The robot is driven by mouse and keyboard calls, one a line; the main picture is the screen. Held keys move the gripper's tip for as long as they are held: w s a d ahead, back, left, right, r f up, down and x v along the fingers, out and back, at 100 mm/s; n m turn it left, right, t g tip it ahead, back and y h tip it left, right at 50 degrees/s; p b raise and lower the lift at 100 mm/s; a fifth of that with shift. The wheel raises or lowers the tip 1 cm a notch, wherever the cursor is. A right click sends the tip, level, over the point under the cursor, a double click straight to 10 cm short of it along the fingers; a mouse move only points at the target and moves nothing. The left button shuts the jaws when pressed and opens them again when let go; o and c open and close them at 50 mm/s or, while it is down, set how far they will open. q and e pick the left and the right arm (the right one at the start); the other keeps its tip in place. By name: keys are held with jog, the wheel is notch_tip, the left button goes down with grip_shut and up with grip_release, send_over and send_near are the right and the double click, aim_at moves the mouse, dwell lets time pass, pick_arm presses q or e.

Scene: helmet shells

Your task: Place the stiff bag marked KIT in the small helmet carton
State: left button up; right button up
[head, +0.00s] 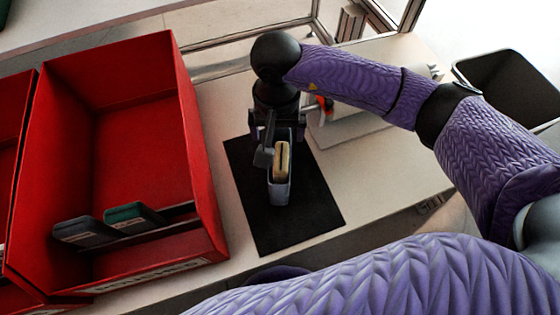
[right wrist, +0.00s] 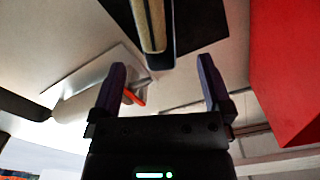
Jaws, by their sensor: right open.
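A narrow grey holder (head: 279,192) with a tan upright item (head: 282,160) in it stands on a black mat (head: 318,205). No KIT marking is readable on it. My right gripper (head: 271,142) is just above and behind it, pointing down. In the right wrist view the gripper (right wrist: 162,70) is open with nothing between its fingers, and the tan item (right wrist: 151,22) lies beyond the fingertips. My left gripper is not in view.
A dark grey item (head: 82,232) and a green one (head: 133,215) stand in a slot at the carton's front. Another red carton (head: 12,130) is cut off at the left. A black bin (head: 508,85) stands far right.

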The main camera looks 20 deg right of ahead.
aim_at(280, 149)
jog(key=f+b, duration=0.1)
jog(key=f, duration=0.1)
jog(key=f+b, duration=0.1)
jog(key=f, duration=0.2)
jog(key=f+b, duration=0.1)
jog(key=f, duration=0.2)
jog(key=shift+s+d+f, duration=0.1)
jog(key=shift+s+d, duration=0.05)
jog(key=shift+s, duration=0.1)
jog(key=shift+c, duration=0.9)
jog(key=c, duration=1)
grip_shut()
